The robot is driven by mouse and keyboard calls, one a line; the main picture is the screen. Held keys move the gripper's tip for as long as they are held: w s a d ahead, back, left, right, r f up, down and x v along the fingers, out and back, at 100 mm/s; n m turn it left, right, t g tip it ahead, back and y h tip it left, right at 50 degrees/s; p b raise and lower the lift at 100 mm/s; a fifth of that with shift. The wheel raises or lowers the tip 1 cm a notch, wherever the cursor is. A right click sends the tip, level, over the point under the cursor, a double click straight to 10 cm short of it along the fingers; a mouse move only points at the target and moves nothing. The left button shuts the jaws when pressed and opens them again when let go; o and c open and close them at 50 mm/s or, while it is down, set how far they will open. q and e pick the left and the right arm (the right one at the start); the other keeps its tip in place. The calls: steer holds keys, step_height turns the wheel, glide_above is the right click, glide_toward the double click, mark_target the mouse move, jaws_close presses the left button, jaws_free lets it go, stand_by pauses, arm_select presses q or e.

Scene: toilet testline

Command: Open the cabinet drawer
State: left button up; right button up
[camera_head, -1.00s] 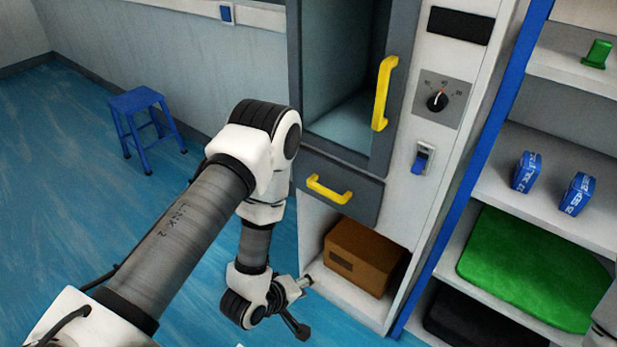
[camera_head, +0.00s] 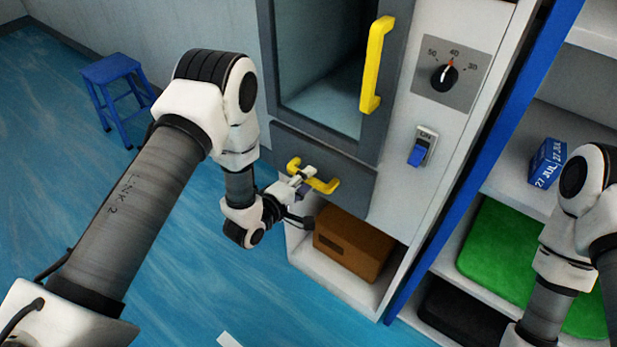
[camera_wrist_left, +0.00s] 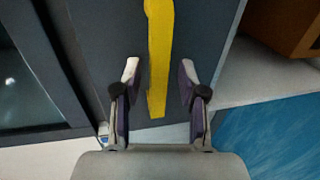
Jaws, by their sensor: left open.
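The cabinet drawer (camera_head: 350,189) is a dark grey front under the glass-door compartment and looks shut. Its yellow handle (camera_head: 322,184) is a horizontal bar. My left gripper (camera_head: 303,181) is at the handle's left part. In the left wrist view the yellow handle (camera_wrist_left: 159,50) runs between the two open fingers of my left gripper (camera_wrist_left: 158,80), with a gap on each side. The grey drawer front (camera_wrist_left: 210,40) lies behind it. My right arm shows at the right edge, but its gripper is out of view.
The door above has a tall yellow handle (camera_head: 376,65). A brown box (camera_head: 352,243) sits in the open space below the drawer. A dial (camera_head: 444,77) and blue switch (camera_head: 418,152) are to the right. Blue-framed shelves stand further right. A blue stool (camera_head: 113,95) stands at left.

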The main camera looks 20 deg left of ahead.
arm_select(q)
steer(key=shift+w+d, duration=0.25)
steer(key=shift+w, duration=0.3)
arm_select(e)
steer(key=shift+s+r, duration=0.1)
arm_select(q)
steer(key=shift+f, duration=0.1)
jaws_close()
steer(key=shift+s, duration=0.1)
